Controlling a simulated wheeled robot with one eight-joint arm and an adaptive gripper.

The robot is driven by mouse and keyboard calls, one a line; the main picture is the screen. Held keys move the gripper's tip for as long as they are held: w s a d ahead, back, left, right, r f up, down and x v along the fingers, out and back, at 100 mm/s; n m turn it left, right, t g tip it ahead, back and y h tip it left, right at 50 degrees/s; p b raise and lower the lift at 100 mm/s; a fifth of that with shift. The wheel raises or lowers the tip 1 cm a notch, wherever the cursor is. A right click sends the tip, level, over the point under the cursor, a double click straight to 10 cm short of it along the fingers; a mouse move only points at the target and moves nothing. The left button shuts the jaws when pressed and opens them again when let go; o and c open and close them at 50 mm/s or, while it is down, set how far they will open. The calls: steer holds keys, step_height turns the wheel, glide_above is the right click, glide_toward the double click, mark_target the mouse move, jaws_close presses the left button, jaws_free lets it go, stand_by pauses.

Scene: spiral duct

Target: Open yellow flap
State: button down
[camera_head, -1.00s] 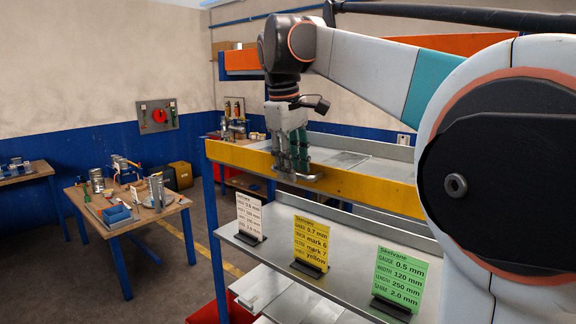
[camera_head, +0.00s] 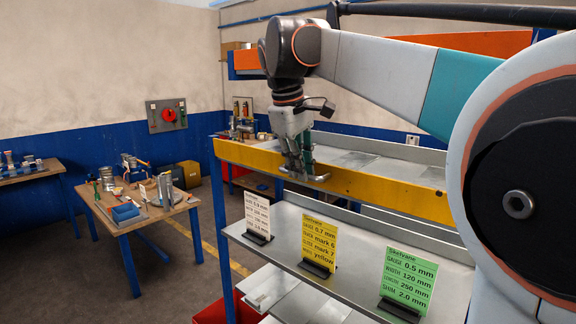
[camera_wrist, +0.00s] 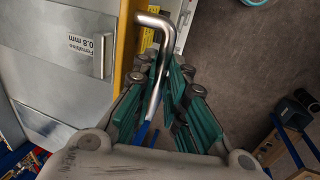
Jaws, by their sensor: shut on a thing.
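The yellow flap (camera_head: 375,190) is a long yellow strip along the front edge of the upper metal shelf. It also shows as a yellow edge in the wrist view (camera_wrist: 124,45). A bent silver handle (camera_wrist: 157,22) stands out beside it. My gripper (camera_head: 304,172) is at the flap's front, left of its middle. In the wrist view its green-padded fingers (camera_wrist: 165,82) are closed around the handle's straight part. The fingers hide part of the handle. The flap's face looks close to upright.
Cards in white (camera_head: 257,215), yellow (camera_head: 318,242) and green (camera_head: 407,278) stand on the lower shelf (camera_head: 350,255) below the flap. A wooden workbench (camera_head: 150,222) with tools stands at the left. The floor between is clear.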

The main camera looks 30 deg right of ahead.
step_height(320, 180, down, 10)
steer(key=a+t+h+b, duration=0.2)
steer(key=t+h+b, duration=0.2)
steer(key=h+b, duration=0.8)
steer(key=shift+s+t+h, duration=0.35)
steer(key=shift+t+h, duration=0.05)
steer(key=shift+h, duration=0.7)
steer(key=shift+a+r, duration=0.1)
steer(key=c, duration=1.6)
jaws_free()
steer(key=shift+r, duration=0.1)
steer(key=shift+c, duration=0.2)
